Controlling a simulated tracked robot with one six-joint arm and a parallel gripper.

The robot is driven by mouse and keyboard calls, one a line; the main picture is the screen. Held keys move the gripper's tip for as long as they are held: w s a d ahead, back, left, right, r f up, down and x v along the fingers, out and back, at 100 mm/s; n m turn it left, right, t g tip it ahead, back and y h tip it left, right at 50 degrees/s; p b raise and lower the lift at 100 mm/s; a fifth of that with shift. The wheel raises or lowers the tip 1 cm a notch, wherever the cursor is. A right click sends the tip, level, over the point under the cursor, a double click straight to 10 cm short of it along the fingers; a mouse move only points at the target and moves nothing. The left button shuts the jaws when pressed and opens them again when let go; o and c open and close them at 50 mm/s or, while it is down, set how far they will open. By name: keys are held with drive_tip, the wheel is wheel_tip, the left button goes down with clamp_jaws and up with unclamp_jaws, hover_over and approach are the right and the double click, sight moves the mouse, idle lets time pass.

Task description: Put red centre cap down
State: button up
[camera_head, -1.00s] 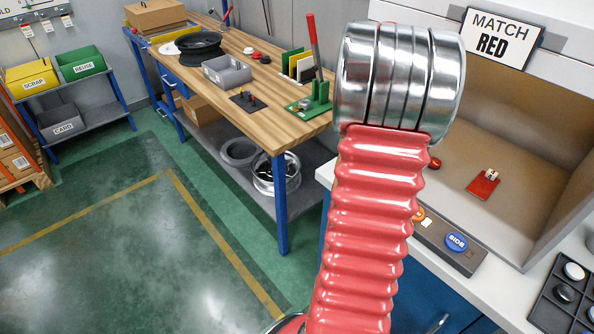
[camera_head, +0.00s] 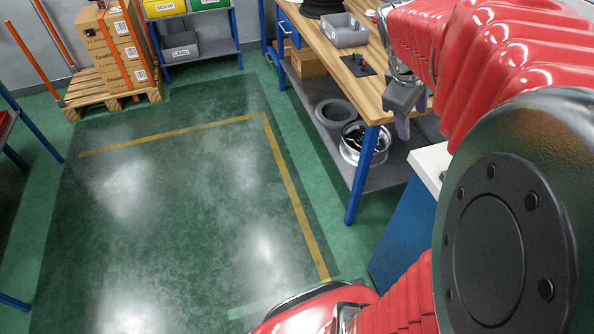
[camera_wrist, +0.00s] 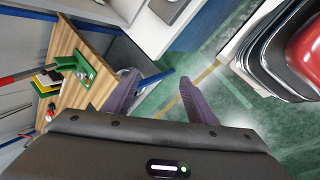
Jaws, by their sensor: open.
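My gripper (camera_wrist: 160,82) is open, with two purple fingers spread apart and nothing between them. In the head view my gripper (camera_head: 411,118) hangs by the near end of the wooden bench (camera_head: 318,46), pointing down. In the wrist view a small red item (camera_wrist: 50,107) lies on the bench beyond the green press (camera_wrist: 80,68); it is too small to tell if it is the red centre cap. I see no clear red centre cap in the head view, where my arm hides much of the right side.
A white-topped blue cabinet (camera_head: 400,232) stands at right. The green floor is clear.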

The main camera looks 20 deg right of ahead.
drive_tip(key=s+a+m+t+y, duration=0.2)
drive_tip(key=a, duration=1.2)
drive_tip(key=s+a+f+m+t+y, duration=0.1)
drive_tip(key=s+a+m+t+y, duration=0.1)
drive_tip(key=a, duration=1.3)
drive_tip(key=shift+s+f+m+t+y, duration=0.3)
drive_tip(key=shift+s+m+y, duration=0.25)
drive_tip(key=shift+s, duration=0.25)
drive_tip(key=shift+a, duration=0.1)
drive_tip(key=shift+c, duration=0.3)
